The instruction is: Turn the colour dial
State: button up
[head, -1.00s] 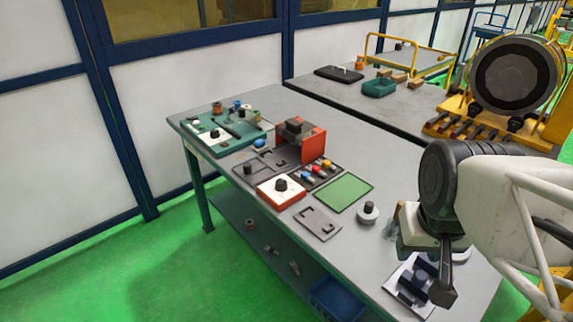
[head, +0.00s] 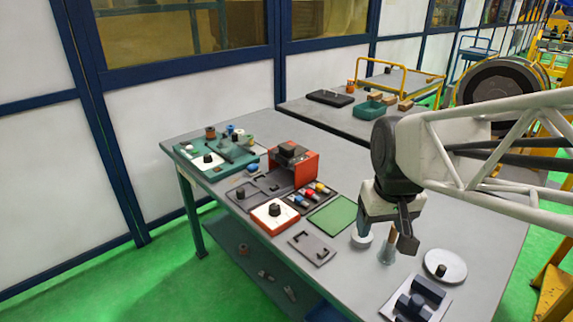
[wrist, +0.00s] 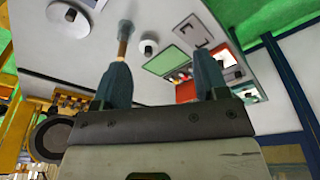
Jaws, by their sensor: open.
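A red-sided box with a white top and black knob (head: 274,210) stands near the table's front edge in the head view. A second black knob (head: 208,159) sits on a white plate on the green board (head: 236,162) at the far left. I cannot tell which knob is the colour dial. My gripper (head: 386,226) is open and empty, to the right of both knobs and well apart from them. In the wrist view its two fingers (wrist: 162,82) are spread, with the table beyond them.
A wooden-handled tool (head: 388,245) stands upright close to my gripper, beside a white disc (head: 361,239). A green mat (head: 333,215), a grey plate (head: 311,247) and a red bracket (head: 306,167) lie towards the knobs. A round white plate (head: 445,266) is at right.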

jog(key=w+a+f+n, duration=0.2)
jog(key=w+a, duration=0.3)
jog(key=w, duration=0.6)
jog(key=n+g, duration=0.2)
jog(key=n, duration=0.3)
send_over(274, 206)
jog(key=f, duration=1.2)
jog(key=shift+s+d+f, duration=0.2)
jog(key=shift+d+f, duration=0.2)
jog(key=shift+w+a+f, duration=0.25)
jog(key=shift+a+f, duration=0.05)
jog(key=shift+a, duration=0.05)
jog(key=shift+f, duration=3.9)
